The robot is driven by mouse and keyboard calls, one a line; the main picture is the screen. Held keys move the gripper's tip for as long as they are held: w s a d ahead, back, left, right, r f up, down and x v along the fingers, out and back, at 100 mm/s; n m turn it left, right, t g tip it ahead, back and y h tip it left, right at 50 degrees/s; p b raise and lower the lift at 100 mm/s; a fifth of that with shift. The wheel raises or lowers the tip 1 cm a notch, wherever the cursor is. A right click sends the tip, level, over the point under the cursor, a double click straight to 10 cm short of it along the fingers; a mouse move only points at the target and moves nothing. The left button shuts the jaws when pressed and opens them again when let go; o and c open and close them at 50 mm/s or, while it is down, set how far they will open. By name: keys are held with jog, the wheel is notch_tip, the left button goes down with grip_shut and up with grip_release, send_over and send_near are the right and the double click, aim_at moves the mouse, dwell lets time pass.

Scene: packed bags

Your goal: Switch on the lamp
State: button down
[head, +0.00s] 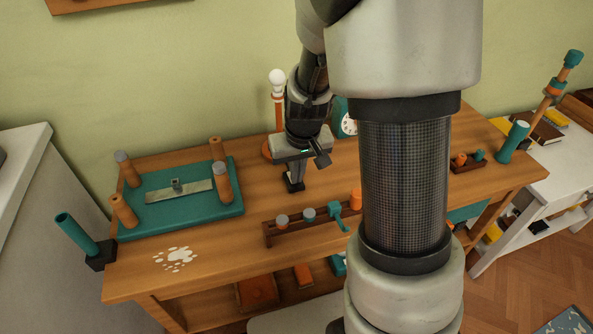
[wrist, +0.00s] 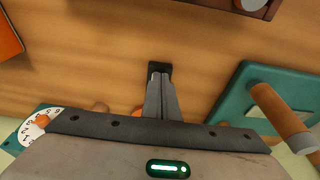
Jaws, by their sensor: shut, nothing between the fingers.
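The lamp (head: 277,78) looks like a round white bulb on an orange post, standing at the back of the wooden table. Its orange base (head: 267,150) shows partly left of my gripper; I cannot tell if the bulb is lit. My gripper (head: 294,186) points down over the middle of the table, in front of the lamp, shut and empty. Its closed fingers also show in the wrist view (wrist: 160,72), low over bare wood; I cannot tell if they touch. No switch is clearly identifiable. A teal lever (head: 338,213) sits on a wooden rail at the front edge.
A teal board (head: 230,203) with orange posts and a metal strip lies left of my gripper. A teal box with a white dial (head: 348,124) stands behind, partly hidden by my arm. The wooden rail (head: 290,232) carries grey and orange knobs. Bare table lies around the white paw print (head: 177,257).

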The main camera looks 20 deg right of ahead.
jog(key=shift+s+f+b, duration=0.25)
jog(key=shift+f+b, duration=0.25)
jog(key=shift+f, duration=0.15)
jog(key=shift+w+p+v, duration=0.25)
jog(key=shift+p+v, duration=0.55)
jog(key=shift+v, duration=0.15)
jog(key=shift+r, duration=0.2)
jog(key=shift+w+r+p, duration=0.1)
jog(key=shift+r+p, duration=0.25)
jog(key=shift+p, duration=0.05)
jog(key=p+v, duration=0.2)
jog(key=v, duration=0.1)
jog(key=shift+w+r+p, duration=0.1)
jog(key=shift+w+p, duration=0.15)
jog(key=shift+p, duration=0.1)
jog(key=s+r+p, duration=0.2)
jog(key=s+r, duration=0.3)
jog(key=r, duration=0.3)
jog(key=shift+r, duration=0.35)
